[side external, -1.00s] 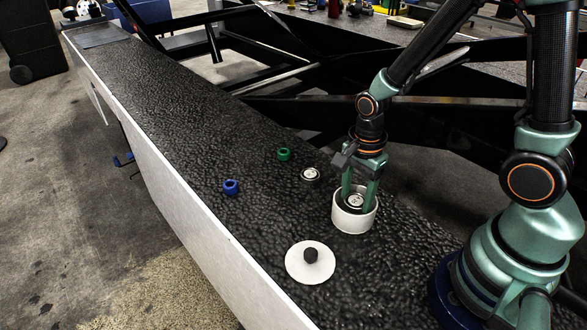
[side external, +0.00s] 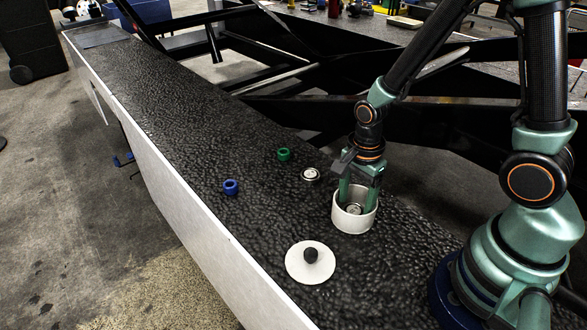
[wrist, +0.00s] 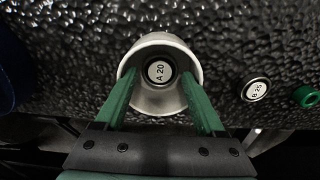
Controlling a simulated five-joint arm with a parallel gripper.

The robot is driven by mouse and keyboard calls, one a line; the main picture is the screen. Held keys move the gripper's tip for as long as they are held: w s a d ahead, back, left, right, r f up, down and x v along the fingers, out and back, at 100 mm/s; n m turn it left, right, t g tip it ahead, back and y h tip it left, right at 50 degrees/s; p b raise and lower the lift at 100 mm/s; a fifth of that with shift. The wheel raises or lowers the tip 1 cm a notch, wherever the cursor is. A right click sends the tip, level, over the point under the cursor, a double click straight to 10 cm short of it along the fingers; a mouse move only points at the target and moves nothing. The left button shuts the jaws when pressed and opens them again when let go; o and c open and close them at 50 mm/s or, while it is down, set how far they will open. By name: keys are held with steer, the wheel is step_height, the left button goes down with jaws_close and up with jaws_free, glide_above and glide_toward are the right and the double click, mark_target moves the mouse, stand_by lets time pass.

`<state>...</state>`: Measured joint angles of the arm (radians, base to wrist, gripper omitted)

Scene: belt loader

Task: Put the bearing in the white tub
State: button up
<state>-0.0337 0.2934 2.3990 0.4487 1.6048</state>
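The white tub (side external: 354,222) stands upright on the black belt, below my gripper (side external: 357,205). A bearing labelled A 20 (wrist: 160,71) lies inside the tub, label up; it also shows in the side view (side external: 354,209). My gripper's green fingers reach into the tub, one on each side of this bearing. In the wrist view (wrist: 159,76) the fingers stand apart, with gaps between them and the bearing. A second bearing, labelled B 25 (wrist: 256,90), lies on the belt outside the tub; the side view also shows it (side external: 311,174).
A white round lid with a black knob (side external: 310,268) lies on the belt in front of the tub. A blue ring (side external: 231,187) and a green ring (side external: 284,154) lie to the left. The far belt (side external: 160,95) is clear.

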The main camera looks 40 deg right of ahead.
step_height(320, 180, up, 13)
step_height(320, 180, up, 7)
steer(key=n+t, duration=0.4)
steer(key=n, duration=0.9)
glide_above(354, 210)
steer(key=n, duration=0.1)
steer(key=r+n+t, duration=0.1)
steer(key=n, duration=0.1)
steer(key=d+r+n, duration=0.1)
steer(key=n, duration=0.1)
steer(key=shift+s+r+t, duration=0.1)
steer(key=shift+s+t, duration=0.15)
steer(key=shift+t, duration=0.05)
